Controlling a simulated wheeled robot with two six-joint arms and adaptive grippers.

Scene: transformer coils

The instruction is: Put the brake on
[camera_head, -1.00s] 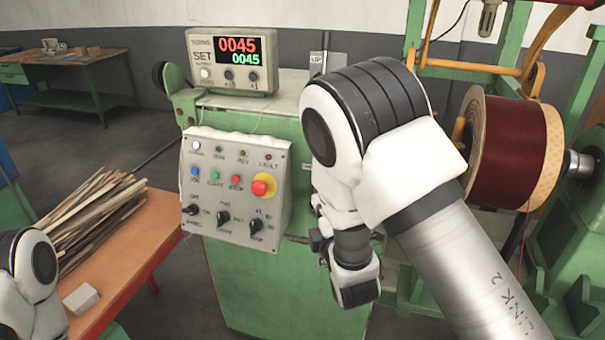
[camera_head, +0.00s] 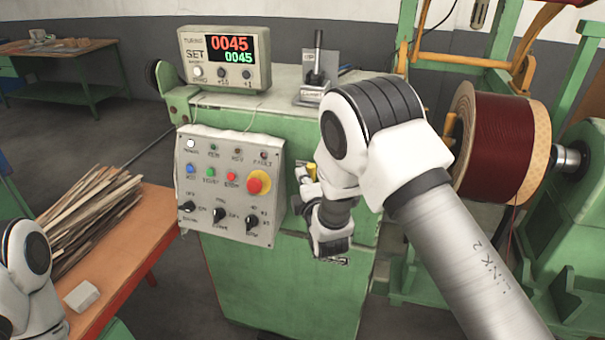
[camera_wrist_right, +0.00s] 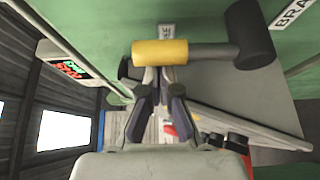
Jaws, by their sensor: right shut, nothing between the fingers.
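In the right wrist view a brake lever (camera_wrist_right: 205,52) crosses the top, with a yellow sleeve on the left and a dark, thick head on the right. A white label starting with "BRA" (camera_wrist_right: 292,14) is on the green cabinet beside it. My right gripper (camera_wrist_right: 160,82) is shut and empty, its fingertips just below the yellow sleeve; whether they touch it I cannot tell. In the head view my right gripper (camera_head: 306,178) is at the cabinet's front, right of the control box, with a bit of yellow (camera_head: 312,172) beside it. My left gripper is out of view.
The control box (camera_head: 228,190) with a red emergency button is just left of my right gripper. A counter display (camera_head: 225,58) reading 0045 and a black-handled lever (camera_head: 318,62) stand on the cabinet top. A dark red wire spool (camera_head: 497,145) is at the right.

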